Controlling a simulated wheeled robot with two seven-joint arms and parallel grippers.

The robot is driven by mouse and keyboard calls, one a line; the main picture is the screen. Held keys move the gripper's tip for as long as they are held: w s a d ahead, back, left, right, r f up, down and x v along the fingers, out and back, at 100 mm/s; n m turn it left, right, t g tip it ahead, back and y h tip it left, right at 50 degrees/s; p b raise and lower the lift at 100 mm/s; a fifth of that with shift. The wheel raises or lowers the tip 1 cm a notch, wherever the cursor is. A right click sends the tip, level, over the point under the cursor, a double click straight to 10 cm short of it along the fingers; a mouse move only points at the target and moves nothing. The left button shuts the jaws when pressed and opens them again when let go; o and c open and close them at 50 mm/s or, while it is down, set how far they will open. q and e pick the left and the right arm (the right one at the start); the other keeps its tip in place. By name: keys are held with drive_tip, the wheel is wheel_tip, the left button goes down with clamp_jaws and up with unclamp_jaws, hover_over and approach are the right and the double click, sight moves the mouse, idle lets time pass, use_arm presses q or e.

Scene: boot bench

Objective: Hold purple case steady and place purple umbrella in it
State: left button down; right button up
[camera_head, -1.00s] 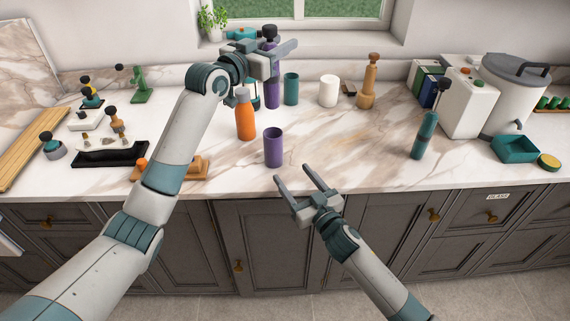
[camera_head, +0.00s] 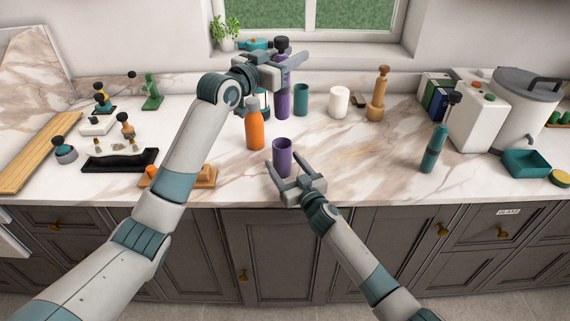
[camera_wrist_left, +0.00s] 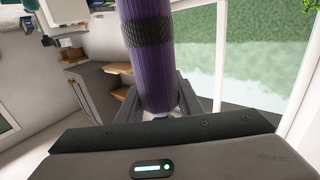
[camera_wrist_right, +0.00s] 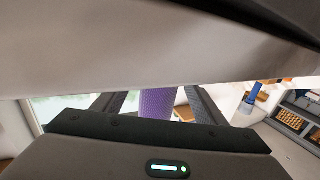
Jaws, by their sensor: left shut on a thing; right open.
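The purple umbrella (camera_head: 283,103) is upright at the back of the counter, its dark handle above my left gripper (camera_head: 284,66). That gripper is shut on it; the umbrella's purple shaft and dark band fill the left wrist view (camera_wrist_left: 150,65). The purple case (camera_head: 282,150), an open-topped cylinder, stands upright on the counter in front. My right gripper (camera_head: 285,167) is open at the case, with a finger to either side of its lower part. In the right wrist view a purple surface (camera_wrist_right: 154,103) shows between the fingers. Whether they touch the case I cannot tell.
An orange bottle (camera_head: 255,131) stands just left of the case. A teal cup (camera_head: 301,99), a white cup (camera_head: 339,102) and a wooden bottle (camera_head: 377,95) stand behind. A teal folded umbrella (camera_head: 433,149) stands at right. The counter between is clear.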

drive_tip(key=shift+c, duration=0.6)
drive_tip(key=c, duration=1)
use_arm(q)
wheel_tip(320, 180, down, 9)
drive_tip(key=shift+r, duration=0.2)
drive_tip(key=c, duration=1.2)
unclamp_jaws()
drive_tip(key=shift+f, duration=0.1)
drive_tip(key=shift+o, duration=0.2)
drive_tip(key=shift+f, duration=0.1)
drive_tip(key=shift+s+a, duration=0.1)
drive_tip(key=shift+s, duration=0.05)
drive_tip(key=v, duration=1.1)
drive_tip(key=shift+s+a, duration=0.2)
drive_tip(key=shift+s, duration=0.1)
